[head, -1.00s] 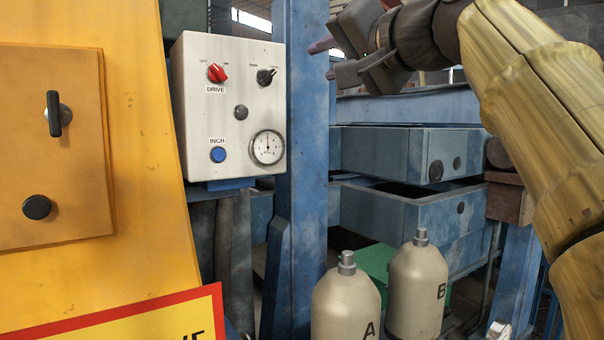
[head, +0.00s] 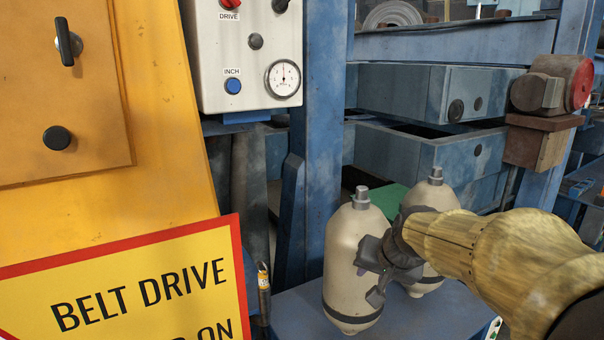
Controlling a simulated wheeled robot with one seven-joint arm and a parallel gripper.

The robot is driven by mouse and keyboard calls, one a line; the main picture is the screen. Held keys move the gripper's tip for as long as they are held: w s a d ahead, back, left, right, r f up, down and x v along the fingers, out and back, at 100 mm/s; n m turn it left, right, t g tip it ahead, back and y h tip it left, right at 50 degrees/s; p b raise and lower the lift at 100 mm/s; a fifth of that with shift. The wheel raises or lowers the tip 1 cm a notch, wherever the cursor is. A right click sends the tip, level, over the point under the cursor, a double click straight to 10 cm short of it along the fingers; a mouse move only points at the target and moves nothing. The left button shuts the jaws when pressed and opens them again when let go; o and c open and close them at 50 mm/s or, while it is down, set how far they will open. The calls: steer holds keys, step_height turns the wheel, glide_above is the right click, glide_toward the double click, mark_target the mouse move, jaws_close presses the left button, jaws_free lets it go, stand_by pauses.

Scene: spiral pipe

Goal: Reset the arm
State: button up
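My gripper (head: 370,276) is at the lower middle right of the head view, at the end of my wood-toned arm reaching in from the right. Its two dark fingers are apart, with nothing seen between them but the pale bottle behind. It overlaps the right side of the front cream bottle (head: 350,229) in the picture; I cannot tell whether it touches. The second cream bottle (head: 434,196) stands behind, partly hidden by my gripper and wrist.
Both bottles stand on a blue surface (head: 295,315). A white control box (head: 250,62) with a blue INCH button and gauge is at upper left. A yellow BELT DRIVE sign (head: 130,285) is at lower left. Blue drawers (head: 425,92) and a blue post (head: 318,130) stand behind.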

steer(key=s+d+f+n+g+h, duration=0.1)
steer(key=s+f+n+g, duration=0.2)
steer(key=s+f, duration=1.3)
steer(key=shift+f+g, duration=0.7)
steer(key=shift+f, duration=0.15)
steer(key=shift+w, duration=0.1)
stand_by(0.5)
